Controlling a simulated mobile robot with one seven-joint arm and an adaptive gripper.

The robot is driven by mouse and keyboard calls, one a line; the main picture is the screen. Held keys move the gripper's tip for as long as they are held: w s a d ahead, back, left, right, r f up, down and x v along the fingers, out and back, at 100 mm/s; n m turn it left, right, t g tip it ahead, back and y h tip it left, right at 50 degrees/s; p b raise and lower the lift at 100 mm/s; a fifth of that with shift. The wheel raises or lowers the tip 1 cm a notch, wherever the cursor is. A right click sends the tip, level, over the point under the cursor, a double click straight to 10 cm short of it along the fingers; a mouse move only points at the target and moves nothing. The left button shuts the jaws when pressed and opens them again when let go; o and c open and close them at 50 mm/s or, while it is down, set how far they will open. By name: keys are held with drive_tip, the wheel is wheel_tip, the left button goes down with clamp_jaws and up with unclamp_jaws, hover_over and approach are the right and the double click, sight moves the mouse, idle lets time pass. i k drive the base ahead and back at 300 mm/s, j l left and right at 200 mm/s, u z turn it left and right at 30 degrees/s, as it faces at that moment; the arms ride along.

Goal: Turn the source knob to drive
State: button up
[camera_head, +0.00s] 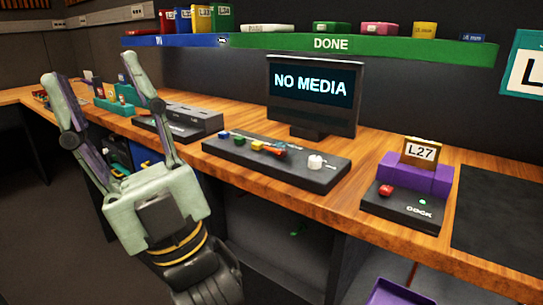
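A dark control panel (240,158) lies on the wooden desk in front of a monitor (313,92) that reads "NO MEDIA". Blue, green and yellow pieces sit along its left part, with a small red and orange piece near the middle. A white knob-like piece (315,162) stands at its right; its marking is too small to read, so I cannot tell whether it is the source knob or how it is set. My gripper (89,68) is raised at the left, its two fingers wide apart and empty, clear of the panel.
A grey box (181,121) stands left of the panel. A green "DONE" shelf (365,47) hangs above. A dark mat (500,215) lies far right.

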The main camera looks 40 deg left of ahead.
sight(314, 162)
drive_tip(key=i+j+u, duration=0.1)
drive_tip(key=u, duration=0.3)
drive_tip(key=i+j+u, duration=0.1)
drive_tip(key=u, duration=0.25)
drive_tip(key=i+j+u, duration=0.1)
drive_tip(key=u, duration=0.3)
